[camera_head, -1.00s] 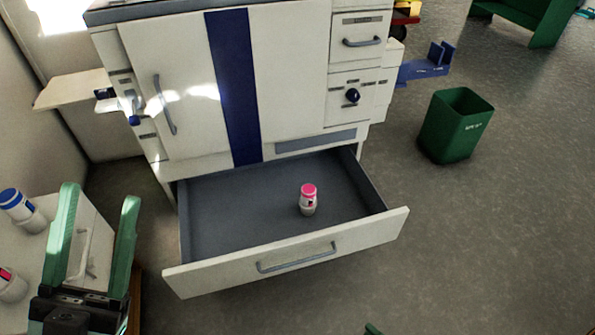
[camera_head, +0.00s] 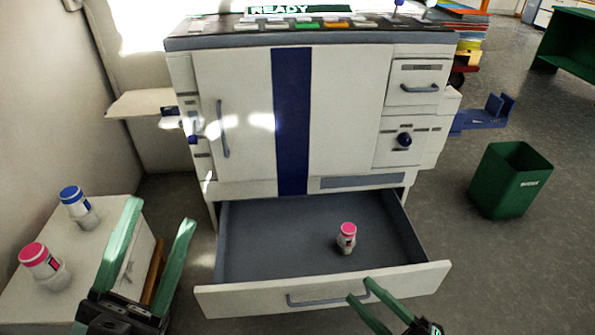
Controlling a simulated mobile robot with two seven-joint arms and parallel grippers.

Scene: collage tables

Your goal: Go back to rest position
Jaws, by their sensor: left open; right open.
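My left gripper (camera_head: 160,230) is open and empty at the lower left, its green fingers spread in front of the small white cabinet. My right gripper (camera_head: 358,290) is open and empty at the bottom, its green fingertips overlapping the front of the open drawer (camera_head: 420,278) near its handle in the picture.
A large white machine (camera_head: 340,110) stands above the drawer. A small white cabinet (camera_head: 95,262) at the left bears a blue-capped bottle (camera_head: 78,207) and a pink-capped bottle (camera_head: 44,264). A green bin (camera_head: 510,180) stands on the right, with open floor (camera_head: 500,270) in front of it.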

